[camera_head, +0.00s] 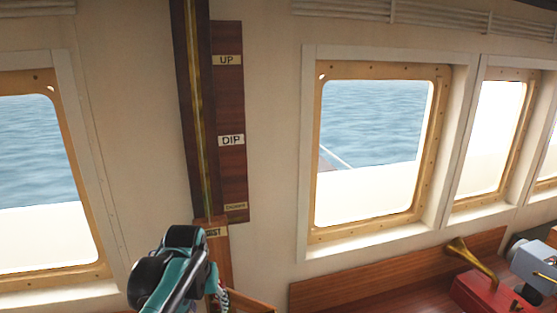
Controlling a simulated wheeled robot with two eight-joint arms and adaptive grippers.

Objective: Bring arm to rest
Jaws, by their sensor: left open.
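My left gripper (178,270), black and teal, shows at the bottom left of the head view, in front of the wall. It is open, and I see nothing held in it. Its lower part runs out of the picture, and its fingertips are hard to make out. My right gripper is not in view.
A dark wooden wall strip (230,120) labelled UP and DIP stands behind and above the gripper, beside a vertical rail (195,110). Wood-framed windows (370,130) line the wall. A red box (490,298) with a brass horn (470,255) stands at lower right.

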